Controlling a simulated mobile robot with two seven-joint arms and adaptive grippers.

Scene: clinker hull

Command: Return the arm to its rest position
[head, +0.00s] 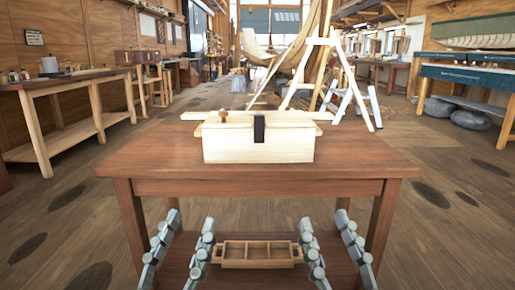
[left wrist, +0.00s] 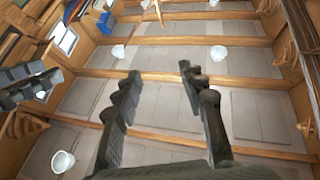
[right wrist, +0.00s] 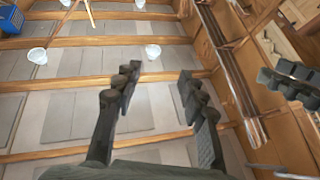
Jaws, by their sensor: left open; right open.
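My left gripper (head: 190,219) is at the lower left of the head view, in front of the table, with its two grey fingers apart. My right gripper (head: 323,219) is at the lower right, also with its fingers apart. Both point upward and hold nothing. In the left wrist view the left fingers (left wrist: 156,72) stand apart against the ceiling. In the right wrist view the right fingers (right wrist: 158,78) look the same.
A pale wooden box (head: 258,145) with a dark strap and a brown knob (head: 223,116) stands on the brown table (head: 150,160). A small compartmented wooden tray (head: 257,263) lies lower, between the grippers. A workbench (head: 65,85) stands left, a white trestle (head: 330,75) behind.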

